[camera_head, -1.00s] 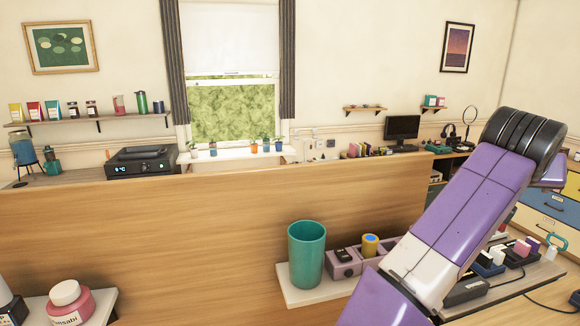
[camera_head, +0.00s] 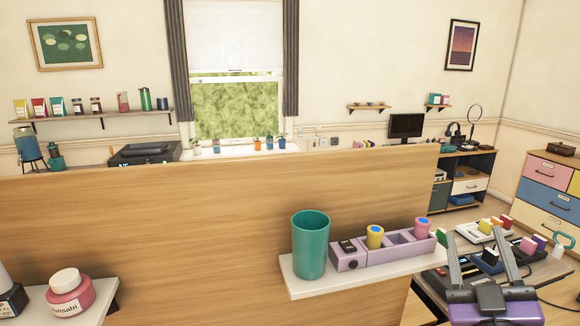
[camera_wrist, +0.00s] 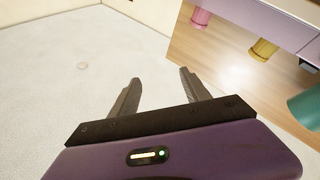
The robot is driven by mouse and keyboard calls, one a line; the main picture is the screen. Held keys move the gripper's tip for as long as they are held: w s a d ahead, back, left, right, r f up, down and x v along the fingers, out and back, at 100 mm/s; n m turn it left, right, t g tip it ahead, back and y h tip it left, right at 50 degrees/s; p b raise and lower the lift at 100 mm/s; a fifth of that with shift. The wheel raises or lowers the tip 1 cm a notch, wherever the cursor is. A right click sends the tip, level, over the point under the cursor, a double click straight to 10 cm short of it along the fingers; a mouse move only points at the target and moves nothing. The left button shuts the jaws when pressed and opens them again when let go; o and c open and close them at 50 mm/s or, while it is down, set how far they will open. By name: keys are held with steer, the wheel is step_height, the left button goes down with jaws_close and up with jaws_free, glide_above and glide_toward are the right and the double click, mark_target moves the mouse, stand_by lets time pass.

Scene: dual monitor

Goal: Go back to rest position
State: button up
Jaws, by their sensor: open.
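My gripper (camera_head: 482,258) is at the lower right of the head view, in front of a low table with several small items. Its two grey fingers stand apart with nothing between them. In the wrist view my gripper (camera_wrist: 157,95) is also open and empty, with pale floor beyond the fingers. It touches no object that I can see.
A white shelf (camera_head: 300,286) on the wooden partition (camera_head: 200,230) holds a teal cup (camera_head: 310,245) and a purple holder (camera_head: 350,262) with yellow and pink pieces. A pink jar (camera_head: 70,295) stands at lower left. The table (camera_head: 552,268) at right is cluttered.

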steer(key=s+a+f+g+y+b, duration=0.1)
steer(key=s+a+f, duration=0.3)
steer(key=s+f, duration=0.5)
steer(key=s+a+f+m+g+y+b, duration=0.1)
steer(key=s+a+f+g+y, duration=0.2)
steer(key=s+f, duration=0.6)
steer(key=s+a+f+g+y+b, duration=0.1)
steer(key=s+a+f, duration=0.4)
steer(key=s, duration=1.4)
step_height(320, 180, down, 4)
steer(key=shift+a+r+m+g+y, duration=0.15)
steer(key=shift+m+g+y, duration=0.25)
steer(key=shift+g+y, duration=0.5)
